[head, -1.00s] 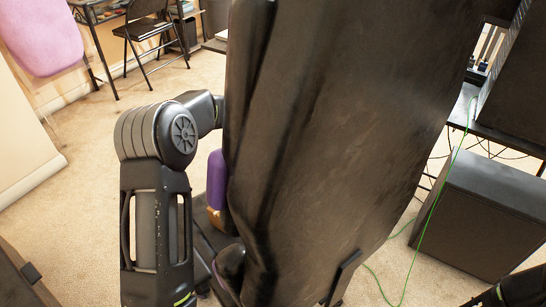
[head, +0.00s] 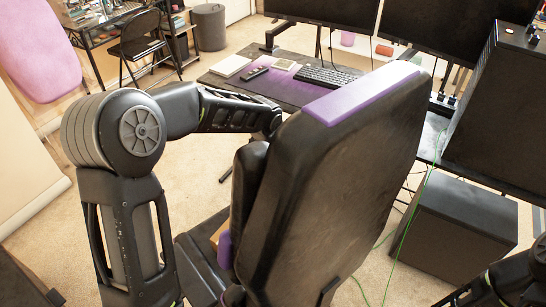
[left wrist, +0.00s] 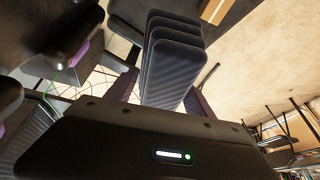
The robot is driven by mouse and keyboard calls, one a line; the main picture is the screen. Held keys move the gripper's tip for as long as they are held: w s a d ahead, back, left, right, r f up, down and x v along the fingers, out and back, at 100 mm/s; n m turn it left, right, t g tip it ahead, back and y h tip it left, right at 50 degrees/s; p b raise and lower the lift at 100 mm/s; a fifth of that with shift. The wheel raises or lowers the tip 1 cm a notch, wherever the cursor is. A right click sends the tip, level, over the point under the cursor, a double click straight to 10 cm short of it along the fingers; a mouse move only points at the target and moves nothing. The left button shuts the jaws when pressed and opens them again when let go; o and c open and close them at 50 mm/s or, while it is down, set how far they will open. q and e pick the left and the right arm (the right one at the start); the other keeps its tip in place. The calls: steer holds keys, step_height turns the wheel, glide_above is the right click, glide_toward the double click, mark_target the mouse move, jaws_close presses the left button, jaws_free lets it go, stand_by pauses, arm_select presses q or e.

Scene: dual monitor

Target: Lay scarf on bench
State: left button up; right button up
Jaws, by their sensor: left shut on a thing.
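My left gripper (left wrist: 160,95) is shut on a dark grey, ribbed, folded cloth that looks like the scarf (left wrist: 172,55). The cloth stands out from between the fingers in several layered folds. In the head view my left arm reaches right, and its hand and the cloth are hidden behind a dark chair back. I cannot make out a bench for certain in either view. My right arm shows only in part at the lower right of the head view; its jaws are out of frame.
A large black chair (head: 335,180) with purple trim fills the middle. Beyond it stands a desk (head: 262,88) with a keyboard (head: 328,76) and two monitors (head: 325,12). A dark box (head: 455,215) and a green cable (head: 412,205) lie right.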

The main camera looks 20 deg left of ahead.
arm_select(q)
steer(key=s+d+r+p, duration=0.2)
steer(key=s+r+p, duration=0.1)
steer(key=r+p, duration=0.3)
steer(key=s+d+r+p, duration=0.2)
steer(key=r+p, duration=0.4)
steer(key=r, duration=0.4)
steer(key=shift+s+d+n, duration=0.15)
steer(key=shift+s+n, duration=0.15)
steer(key=shift+s, duration=0.2)
